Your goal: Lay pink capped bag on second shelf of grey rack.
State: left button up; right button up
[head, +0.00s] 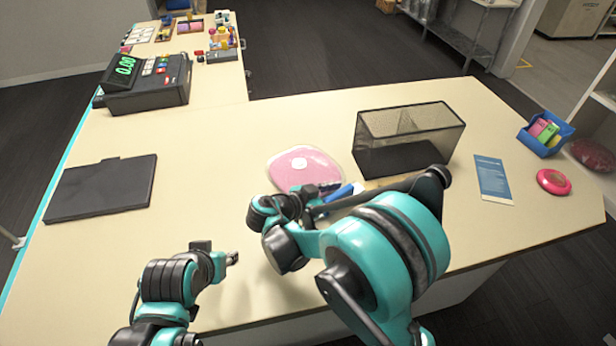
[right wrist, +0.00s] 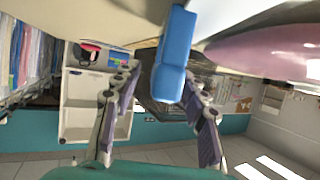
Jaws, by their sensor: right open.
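The pink capped bag (head: 303,165) lies flat on the counter, with a pale cap on its upper side. In the right wrist view its pink side (right wrist: 265,50) shows at the upper right. My right gripper (head: 318,203) is at the bag's near edge, low over the counter. Its fingers (right wrist: 163,100) are apart in the wrist view, with a blue object (right wrist: 173,60) showing between or beyond them; I see no grip on it. My left gripper (head: 230,258) is over the near counter, apart from everything; its jaws are too small to read. A grey metal rack (head: 462,42) stands at the back right.
A black mesh basket (head: 408,135) stands right of the bag. A blue leaflet (head: 493,180), a pink round item (head: 553,181) and a blue bin (head: 542,138) are farther right. A cash register (head: 145,85) and black folder (head: 100,188) are left. The counter's middle left is clear.

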aim_at(348, 190)
jog(key=x, duration=0.3)
jog(key=shift+w+d+b, duration=0.15)
jog(key=shift+d+b, duration=0.05)
jog(key=shift+b, duration=0.15)
grip_shut()
jog(key=shift+r, duration=0.15)
